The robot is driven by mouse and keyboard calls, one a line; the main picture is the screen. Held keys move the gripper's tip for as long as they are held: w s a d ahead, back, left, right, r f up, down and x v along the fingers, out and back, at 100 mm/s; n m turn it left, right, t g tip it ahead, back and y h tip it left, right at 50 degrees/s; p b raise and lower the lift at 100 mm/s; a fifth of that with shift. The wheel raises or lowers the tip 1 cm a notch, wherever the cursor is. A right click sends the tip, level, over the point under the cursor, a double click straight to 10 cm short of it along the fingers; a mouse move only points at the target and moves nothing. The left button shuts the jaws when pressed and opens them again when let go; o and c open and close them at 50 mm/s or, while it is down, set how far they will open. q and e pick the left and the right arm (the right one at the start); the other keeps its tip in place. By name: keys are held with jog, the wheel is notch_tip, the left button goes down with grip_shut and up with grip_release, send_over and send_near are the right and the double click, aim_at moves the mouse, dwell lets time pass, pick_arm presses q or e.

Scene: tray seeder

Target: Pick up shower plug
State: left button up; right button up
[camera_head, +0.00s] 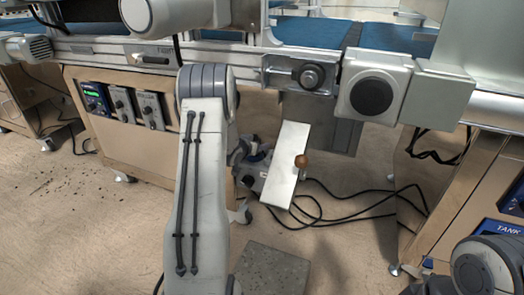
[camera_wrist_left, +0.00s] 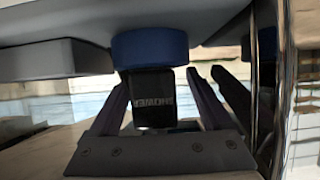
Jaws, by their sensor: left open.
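A black block with pale lettering that appears to read SHOWER upside down, the shower plug (camera_wrist_left: 153,98), shows in the left wrist view, just below a blue round part (camera_wrist_left: 150,46). My left gripper (camera_wrist_left: 158,82) is open, with one finger on each side of the black block. A gap shows beside the block, and I cannot tell whether either finger touches it. In the head view my left arm covers the middle, and I cannot make out the plug there. My right gripper is out of view.
A wooden cabinet with a control panel (camera_head: 122,105) stands at the left. Black cables (camera_head: 345,208) lie on the floor. A TANK-labelled cabinet is at the right.

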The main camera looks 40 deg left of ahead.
pick_arm(q)
jog(key=shift+a, duration=0.2)
jog(key=shift+d, duration=0.15)
jog(key=shift+w+d, duration=0.15)
jog(key=shift+d, duration=0.05)
jog(key=c, duration=0.4)
grip_shut()
jog(key=shift+r, duration=0.1)
